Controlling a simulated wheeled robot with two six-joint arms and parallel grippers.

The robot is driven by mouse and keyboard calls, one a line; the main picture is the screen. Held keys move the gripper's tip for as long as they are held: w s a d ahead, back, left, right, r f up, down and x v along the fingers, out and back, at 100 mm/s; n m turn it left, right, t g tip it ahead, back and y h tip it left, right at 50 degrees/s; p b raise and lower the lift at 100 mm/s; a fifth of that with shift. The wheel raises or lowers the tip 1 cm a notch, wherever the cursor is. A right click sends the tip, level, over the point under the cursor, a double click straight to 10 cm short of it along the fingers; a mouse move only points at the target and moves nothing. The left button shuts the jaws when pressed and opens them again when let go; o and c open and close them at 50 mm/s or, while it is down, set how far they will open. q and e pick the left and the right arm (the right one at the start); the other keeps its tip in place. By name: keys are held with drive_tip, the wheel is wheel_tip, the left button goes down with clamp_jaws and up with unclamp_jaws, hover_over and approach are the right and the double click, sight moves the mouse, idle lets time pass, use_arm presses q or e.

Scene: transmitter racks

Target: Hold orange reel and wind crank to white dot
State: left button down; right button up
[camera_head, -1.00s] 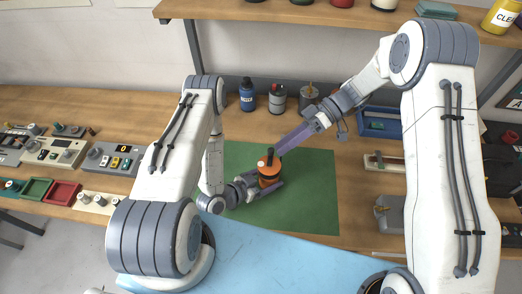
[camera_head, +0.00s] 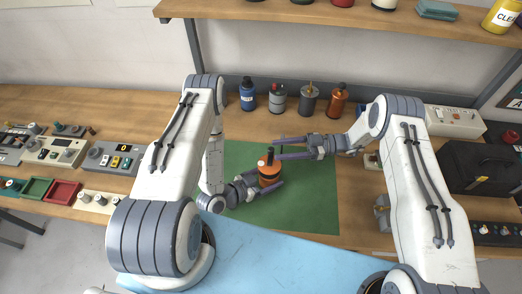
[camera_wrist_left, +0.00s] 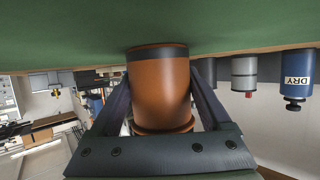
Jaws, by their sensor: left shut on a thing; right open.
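My left gripper (camera_head: 262,190) is shut on the reel from the lower left. In the left wrist view the reel (camera_wrist_left: 162,92) sits between both fingers, with the picture upside down. My right gripper (camera_head: 277,148) comes in from the right, open, with its fingertips beside the knob. I cannot tell whether they touch it.
Several bottles, among them a blue one (camera_head: 248,95) and an orange one (camera_head: 337,100), stand along the back wall under the shelf (camera_head: 300,15). Control boxes (camera_head: 110,158) lie at left. A dark case (camera_head: 475,168) stands at right. The mat's front is clear.

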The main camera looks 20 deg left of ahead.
drive_tip(key=x, duration=0.6)
drive_tip(key=shift+a, duration=0.35)
drive_tip(key=shift+s, duration=0.15)
clamp_jaws()
